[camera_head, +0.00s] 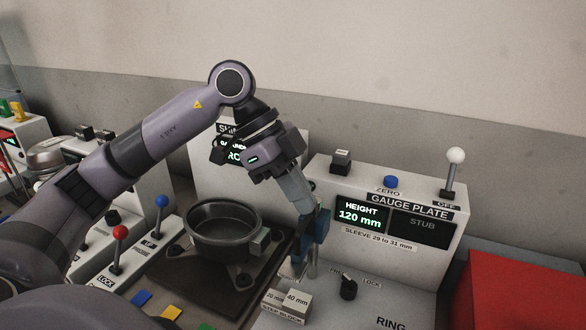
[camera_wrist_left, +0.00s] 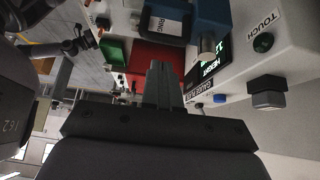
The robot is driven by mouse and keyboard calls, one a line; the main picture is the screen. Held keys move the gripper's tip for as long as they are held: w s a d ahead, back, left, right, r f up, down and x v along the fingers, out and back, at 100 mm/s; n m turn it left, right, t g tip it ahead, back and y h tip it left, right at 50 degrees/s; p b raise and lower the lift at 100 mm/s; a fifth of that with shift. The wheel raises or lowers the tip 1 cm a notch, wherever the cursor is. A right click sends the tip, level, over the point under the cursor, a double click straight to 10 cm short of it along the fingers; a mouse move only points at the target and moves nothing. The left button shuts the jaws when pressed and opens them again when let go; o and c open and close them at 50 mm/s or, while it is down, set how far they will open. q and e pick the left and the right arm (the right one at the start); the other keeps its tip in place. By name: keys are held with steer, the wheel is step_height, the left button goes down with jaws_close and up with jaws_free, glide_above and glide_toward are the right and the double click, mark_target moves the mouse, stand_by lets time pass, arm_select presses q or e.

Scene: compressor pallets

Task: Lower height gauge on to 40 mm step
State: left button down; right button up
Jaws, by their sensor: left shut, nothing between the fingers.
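The height gauge has a blue head (camera_head: 313,238) on a metal post, standing above the step block (camera_head: 287,305), which has steps marked 20 mm and 40 mm. The gauge plate display (camera_head: 362,213) reads HEIGHT 120 mm. My left gripper (camera_head: 304,207) points down with its fingers shut and empty, just above and behind the blue head in the picture. In the left wrist view the shut fingers (camera_wrist_left: 164,84) lie beside the blue head (camera_wrist_left: 212,18), with a gap in that picture. I cannot tell whether they touch. My right gripper is not in view.
A dark round pan (camera_head: 222,228) sits on a black plate left of the gauge. A FREE/LOCK knob (camera_head: 348,287) is right of the step block. A white-knobbed lever (camera_head: 455,157) stands on the console. A red box (camera_head: 530,290) is at the lower right.

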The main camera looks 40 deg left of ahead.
arm_select(q)
steer(key=shift+s+a+f, duration=0.1)
steer(key=shift+a+f, duration=0.15)
steer(key=shift+f, duration=0.8)
